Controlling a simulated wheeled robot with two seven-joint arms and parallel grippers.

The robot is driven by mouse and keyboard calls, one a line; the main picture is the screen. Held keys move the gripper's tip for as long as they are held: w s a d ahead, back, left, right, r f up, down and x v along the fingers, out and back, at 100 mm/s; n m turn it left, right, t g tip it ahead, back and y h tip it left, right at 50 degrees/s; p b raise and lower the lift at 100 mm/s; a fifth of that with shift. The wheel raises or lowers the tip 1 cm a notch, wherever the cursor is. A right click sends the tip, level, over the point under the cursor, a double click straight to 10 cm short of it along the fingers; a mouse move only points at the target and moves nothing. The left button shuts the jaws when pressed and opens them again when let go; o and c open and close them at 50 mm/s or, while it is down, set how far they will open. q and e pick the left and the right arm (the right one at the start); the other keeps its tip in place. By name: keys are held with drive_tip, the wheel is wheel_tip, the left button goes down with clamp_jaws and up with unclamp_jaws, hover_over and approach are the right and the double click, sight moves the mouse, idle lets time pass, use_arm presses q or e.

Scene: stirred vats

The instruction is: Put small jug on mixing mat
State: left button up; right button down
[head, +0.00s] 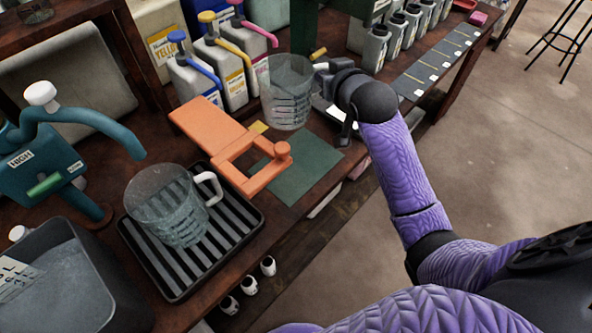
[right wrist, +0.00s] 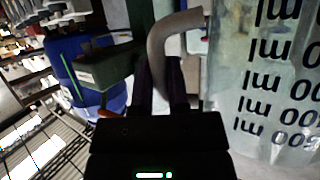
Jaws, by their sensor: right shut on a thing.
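The small jug (head: 287,95) is clear with dark measure marks and looks upright in the head view, just beyond the mixing mat. My right gripper (head: 335,75) is shut on its handle from the right. In the right wrist view the grey handle (right wrist: 168,50) lies between the fingers (right wrist: 160,95), and the jug's marked wall (right wrist: 265,90) fills the right side. I cannot tell whether the jug's base touches the bench. The mixing mat (head: 308,177) is a flat dark green sheet, partly covered by an orange hinged frame. My left gripper is not in view.
The orange frame (head: 215,132) takes the mat's left part. A larger clear jug (head: 165,205) stands on a ribbed black tray (head: 172,290). Pump bottles (head: 232,75) stand behind the small jug. A teal tap device (head: 40,170) and grey bin (head: 75,280) are at left.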

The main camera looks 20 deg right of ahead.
wheel_tip(320, 180, down, 19)
drive_tip(key=b, duration=1)
drive_tip(key=shift+f, duration=0.15)
drive_tip(key=shift+r, duration=0.2)
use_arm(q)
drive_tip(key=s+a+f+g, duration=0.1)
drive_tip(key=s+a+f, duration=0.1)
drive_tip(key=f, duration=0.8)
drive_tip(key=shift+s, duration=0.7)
use_arm(e)
drive_tip(key=shift+f, duration=0.1)
drive_tip(key=c, duration=0.7)
unclamp_jaws()
drive_tip(key=shift+o, duration=0.4)
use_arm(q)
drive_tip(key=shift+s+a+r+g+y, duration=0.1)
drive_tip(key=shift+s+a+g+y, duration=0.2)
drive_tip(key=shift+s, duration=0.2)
